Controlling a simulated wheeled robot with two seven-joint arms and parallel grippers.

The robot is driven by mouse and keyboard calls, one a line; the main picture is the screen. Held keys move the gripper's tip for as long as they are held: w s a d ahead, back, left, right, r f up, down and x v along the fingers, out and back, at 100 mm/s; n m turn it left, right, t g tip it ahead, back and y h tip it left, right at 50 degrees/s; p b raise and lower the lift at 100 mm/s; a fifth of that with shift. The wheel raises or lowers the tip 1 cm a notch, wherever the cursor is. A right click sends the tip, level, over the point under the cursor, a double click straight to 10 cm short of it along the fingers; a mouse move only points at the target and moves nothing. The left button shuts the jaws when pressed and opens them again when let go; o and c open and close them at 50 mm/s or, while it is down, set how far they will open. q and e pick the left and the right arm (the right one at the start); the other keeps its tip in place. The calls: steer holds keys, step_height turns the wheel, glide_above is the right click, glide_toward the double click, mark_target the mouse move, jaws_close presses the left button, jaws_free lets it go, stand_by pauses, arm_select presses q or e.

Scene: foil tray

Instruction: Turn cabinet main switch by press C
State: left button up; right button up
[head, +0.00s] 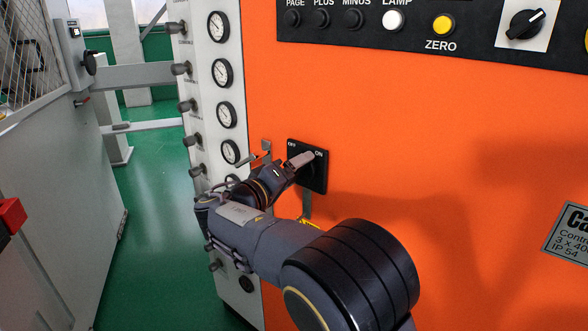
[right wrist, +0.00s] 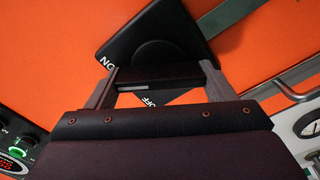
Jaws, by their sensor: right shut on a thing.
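The main switch (head: 318,178) is a black square plate with a dark knob on the orange cabinet front (head: 400,130). Its OFF label is at the plate's upper left and ON at the upper right. My right gripper (head: 303,159) is at the plate and hides most of the knob. In the right wrist view the black plate (right wrist: 175,25) appears tilted, with ON at left and OFF partly covered below. There the right gripper's two fingers (right wrist: 158,84) stand on either side of the dark knob bar (right wrist: 160,74), shut on it. My left gripper is not in view.
A row of round gauges (head: 221,72) with knobs runs down the white side panel. A black control strip (head: 440,50) with buttons and a rotary switch (head: 526,24) is above. A metal latch (head: 266,147) sits just left of the switch. Green floor is open at left.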

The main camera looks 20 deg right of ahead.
steer(key=n+p, duration=0.2)
steer(key=n, duration=0.1)
steer(key=shift+r+n, duration=0.15)
steer(key=shift+n, duration=0.15)
steer(key=n+p, duration=0.3)
steer(key=shift+n, duration=0.3)
steer(key=n+p, duration=0.5)
steer(key=shift+f+n+p, duration=0.15)
steer(key=shift+n+p, duration=0.6)
steer(key=shift+n, duration=0.05)
steer(key=shift+f+n+p, duration=0.15)
steer(key=shift+n+p, duration=0.6)
steer(key=shift+n, duration=0.05)
steer(key=o, duration=1)
steer(key=shift+b+v, duration=0.4)
steer(key=shift+v, duration=3.5)
